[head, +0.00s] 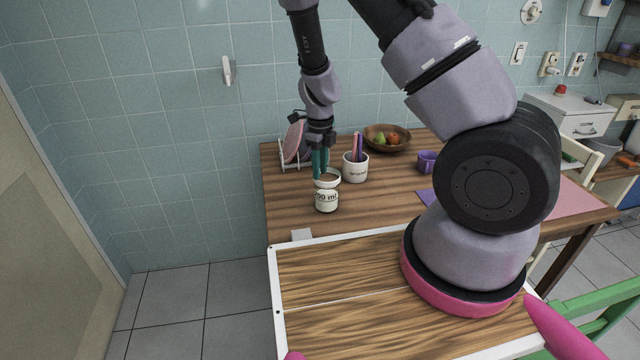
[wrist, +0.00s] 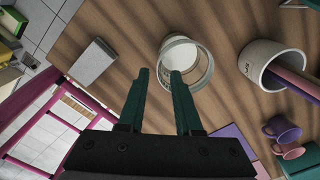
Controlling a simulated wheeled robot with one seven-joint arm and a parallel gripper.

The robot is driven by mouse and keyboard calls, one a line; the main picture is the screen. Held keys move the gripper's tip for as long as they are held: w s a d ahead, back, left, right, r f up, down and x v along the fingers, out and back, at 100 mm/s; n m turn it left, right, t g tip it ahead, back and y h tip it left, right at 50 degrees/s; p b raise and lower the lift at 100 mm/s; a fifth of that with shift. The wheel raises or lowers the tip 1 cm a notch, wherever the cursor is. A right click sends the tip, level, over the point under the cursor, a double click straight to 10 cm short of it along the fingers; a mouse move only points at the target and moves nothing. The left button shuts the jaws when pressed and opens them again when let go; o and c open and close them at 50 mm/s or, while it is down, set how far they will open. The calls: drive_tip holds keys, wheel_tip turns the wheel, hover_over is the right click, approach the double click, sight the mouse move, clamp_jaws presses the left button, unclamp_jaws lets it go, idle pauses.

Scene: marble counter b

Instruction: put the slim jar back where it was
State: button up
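A pale round jar with dark "ml" lettering (head: 326,202) stands upright on the wooden table; it is the likeliest slim jar. The wrist view shows it from above as a clear-sided ring with a white inside (wrist: 203,76). The right fingertip overlaps the jar's left rim in that view; the other is left of the jar. I cannot tell whether a finger touches the jar.
A wooden fruit bowl (head: 370,140), a plate rack (head: 283,155) and a purple mug (head: 425,163) stand farther off. A grey block (wrist: 93,64) lies near the table edge. Bare wood surrounds the jar's left side.

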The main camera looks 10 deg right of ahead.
drive_tip(key=shift+r, duration=1.75)
drive_tip(key=s+d+r+n+t+y, duration=0.15)
drive_tip(key=r+n, duration=0.35)
drive_tip(key=r, duration=0.6)
drive_tip(key=s+r+n+t+y, duration=0.1)
drive_tip(key=s+r+n+y, duration=0.3)
drive_tip(key=r, duration=0.6)
drive_tip(key=s+d+r+n+t+h, duration=0.1)
drive_tip(key=s+d+r+n+t, duration=0.1)
drive_tip(key=s+r+n, duration=0.5)
drive_tip(key=s+d+r+n+t+h, duration=0.2)
drive_tip(key=s+d+r+n, duration=0.3)
drive_tip(key=s+r+n, duration=0.2)
wheel_tip(320, 180, up, 2)
drive_tip(key=shift+s+r+t, duration=0.15)
drive_tip(key=shift+s+t, duration=0.05)
drive_tip(key=shift+t, duration=0.15)
drive_tip(key=shift+h, duration=0.25)
